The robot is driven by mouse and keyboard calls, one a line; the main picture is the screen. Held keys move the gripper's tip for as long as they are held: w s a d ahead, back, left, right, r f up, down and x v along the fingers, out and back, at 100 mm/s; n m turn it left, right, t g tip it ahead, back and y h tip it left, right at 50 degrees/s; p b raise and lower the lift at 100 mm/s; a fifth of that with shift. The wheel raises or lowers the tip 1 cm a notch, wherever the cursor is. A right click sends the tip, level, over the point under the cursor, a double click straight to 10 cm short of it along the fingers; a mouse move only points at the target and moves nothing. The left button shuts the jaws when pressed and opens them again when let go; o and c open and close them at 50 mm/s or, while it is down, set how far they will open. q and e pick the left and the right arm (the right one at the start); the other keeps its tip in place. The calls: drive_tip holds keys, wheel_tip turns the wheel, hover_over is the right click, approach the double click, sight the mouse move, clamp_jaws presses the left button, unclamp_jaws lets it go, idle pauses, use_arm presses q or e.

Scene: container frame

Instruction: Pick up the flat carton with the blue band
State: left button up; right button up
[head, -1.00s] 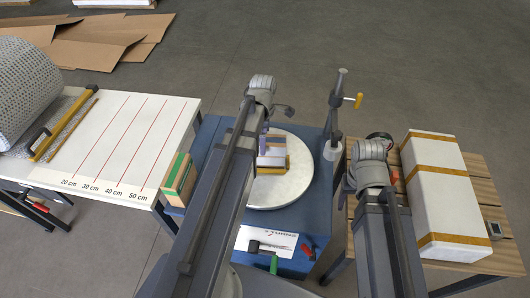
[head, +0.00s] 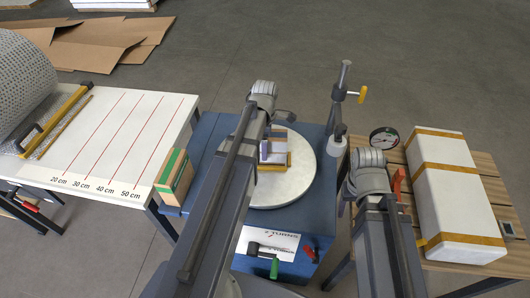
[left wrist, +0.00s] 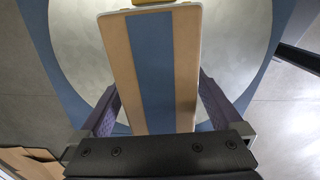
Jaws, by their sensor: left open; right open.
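The flat carton with the blue band (left wrist: 152,68) fills the middle of the left wrist view, tan on both sides of a wide blue stripe. My left gripper (left wrist: 160,108) is open, with one finger along each side of the carton. I cannot tell whether the fingers touch it. In the head view, my left gripper (head: 265,151) is at the small boxes (head: 283,146) on the round pale turntable (head: 299,180), partly hidden by my left arm. My right gripper is mostly hidden by my right arm at the wooden table.
A long white box with yellow tape (head: 460,205) lies on the slatted table (head: 490,172) at right, near a round dial (head: 384,138). A tan and green carton (head: 174,178) stands at left beside the marked white table (head: 130,125).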

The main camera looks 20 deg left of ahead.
use_arm(q)
drive_tip(key=shift+f+b, duration=0.4)
drive_tip(key=shift+f, duration=0.5)
drive_tip(key=shift+r, duration=0.1)
drive_tip(key=shift+c, duration=0.2)
clamp_jaws()
